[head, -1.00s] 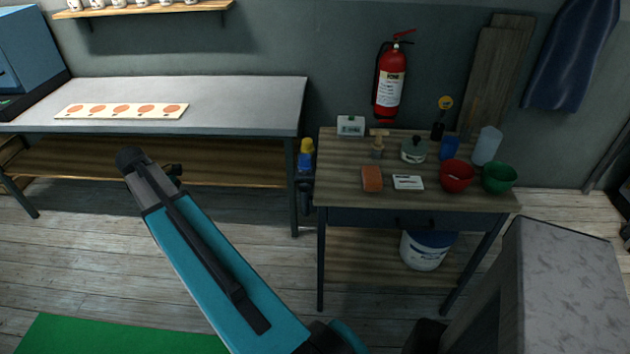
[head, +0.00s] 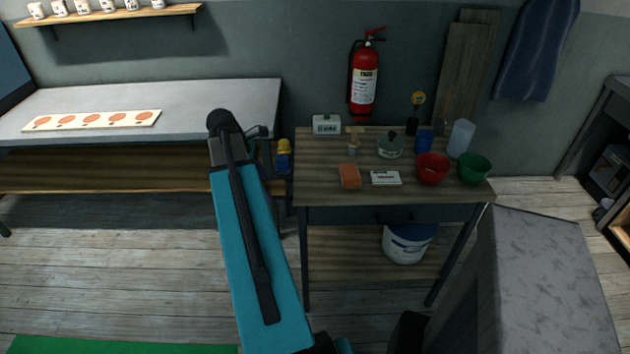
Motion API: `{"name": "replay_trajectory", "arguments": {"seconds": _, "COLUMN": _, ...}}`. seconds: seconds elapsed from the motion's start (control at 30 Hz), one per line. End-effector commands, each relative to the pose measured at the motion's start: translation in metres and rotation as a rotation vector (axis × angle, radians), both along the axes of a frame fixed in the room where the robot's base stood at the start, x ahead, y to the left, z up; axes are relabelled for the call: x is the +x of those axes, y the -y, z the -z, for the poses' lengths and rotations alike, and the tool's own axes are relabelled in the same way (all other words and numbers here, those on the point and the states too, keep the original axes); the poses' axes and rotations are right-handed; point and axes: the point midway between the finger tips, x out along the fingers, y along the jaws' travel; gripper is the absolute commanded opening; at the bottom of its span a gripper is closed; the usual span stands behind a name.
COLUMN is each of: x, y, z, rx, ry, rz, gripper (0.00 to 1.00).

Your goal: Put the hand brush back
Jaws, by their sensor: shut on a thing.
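I cannot make out the hand brush for sure in the head view. My gripper's fingers and anything between them do not show. My teal arm rises from the bottom edge to a dark joint left of the wooden side table (head: 325,190), and small dark parts show just behind that joint. On the side table stand a tan T-shaped item (head: 353,138), an orange block (head: 350,176), a white labelled card or box (head: 385,178) and a white box with a dark display (head: 326,124).
A red bowl (head: 432,169), green bowl (head: 474,169) and lidded jar (head: 390,146) crowd the table's right half. A white bucket (head: 405,246) sits below. A blue-yellow bottle (head: 284,158) is at its left side. The long grey bench (head: 200,97) has bare space. A fire extinguisher (head: 364,75) hangs behind.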

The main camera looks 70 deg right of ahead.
Motion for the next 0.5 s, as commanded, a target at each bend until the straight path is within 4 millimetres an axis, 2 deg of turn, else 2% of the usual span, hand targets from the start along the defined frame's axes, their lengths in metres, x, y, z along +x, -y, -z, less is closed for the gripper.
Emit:
{"name": "replay_trajectory", "arguments": {"seconds": 0.03, "x": -0.012, "y": 0.006, "z": -0.002, "rx": -0.001, "ry": -0.002, "rz": 0.007, "gripper": 0.16}}
{"name": "replay_trajectory", "arguments": {"seconds": 0.1, "x": -0.024, "y": 0.013, "z": -0.004, "rx": -0.001, "ry": -0.006, "rz": 0.010, "gripper": 0.16}}
{"name": "replay_trajectory", "arguments": {"seconds": 0.2, "x": -0.035, "y": 0.019, "z": -0.006, "rx": 0.000, "ry": -0.009, "rz": 0.011, "gripper": 0.16}}
{"name": "replay_trajectory", "arguments": {"seconds": 0.5, "x": -0.042, "y": 0.022, "z": -0.007, "rx": -0.001, "ry": -0.010, "rz": 0.011, "gripper": 0.16}}
